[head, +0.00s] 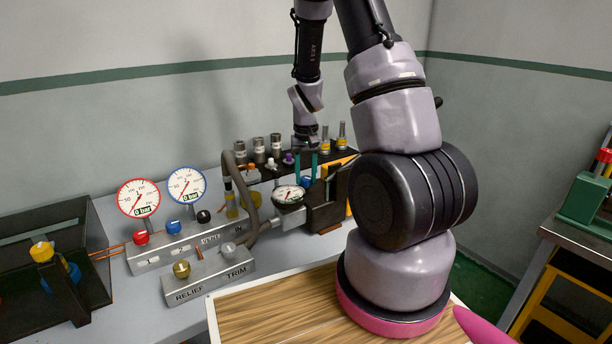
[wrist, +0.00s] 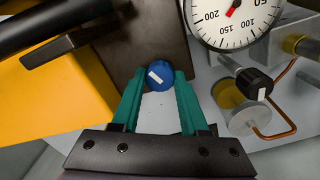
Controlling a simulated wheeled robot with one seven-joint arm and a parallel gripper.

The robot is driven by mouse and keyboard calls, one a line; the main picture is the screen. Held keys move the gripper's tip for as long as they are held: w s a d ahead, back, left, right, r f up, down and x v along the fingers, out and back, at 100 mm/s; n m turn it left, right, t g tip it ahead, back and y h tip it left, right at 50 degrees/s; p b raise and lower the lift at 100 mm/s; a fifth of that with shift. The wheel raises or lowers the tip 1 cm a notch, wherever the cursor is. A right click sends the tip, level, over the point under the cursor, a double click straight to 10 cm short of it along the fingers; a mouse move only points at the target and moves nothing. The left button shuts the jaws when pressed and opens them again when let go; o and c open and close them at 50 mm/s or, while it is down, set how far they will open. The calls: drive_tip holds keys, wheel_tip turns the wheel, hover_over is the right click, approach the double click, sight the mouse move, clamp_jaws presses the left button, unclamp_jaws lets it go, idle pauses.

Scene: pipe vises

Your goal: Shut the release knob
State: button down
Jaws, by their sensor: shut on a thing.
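A round blue knob (wrist: 160,71) with a white bar mark sits against a dark plate in the wrist view. The bar is tilted, rising to the left or right by an angle I cannot tell exactly. I read no label on it, so I cannot confirm its name. My gripper (wrist: 159,80) has teal fingers, one on each side of the knob, and is shut on it. In the head view my gripper (head: 306,177) points down over the back of the bench, beside a small gauge. The blue knob (head: 306,183) is partly hidden there by the fingers.
A white gauge (wrist: 238,15) and a black knob (wrist: 254,84) with copper pipe stand close right of the fingers. A yellow part (wrist: 50,80) lies left. The manifold (head: 207,277) marked RELIEF and TRIM and a dark bin (head: 95,235) are left on the bench.

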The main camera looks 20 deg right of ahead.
sight(306, 178)
drive_tip(key=m, duration=0.5)
drive_tip(key=shift+w+m, duration=0.1)
drive_tip(key=shift+m, duration=0.2)
idle(0.4)
drive_tip(key=shift+c, duration=2.1)
unclamp_jaws()
wheel_tip(306, 178, up, 11)
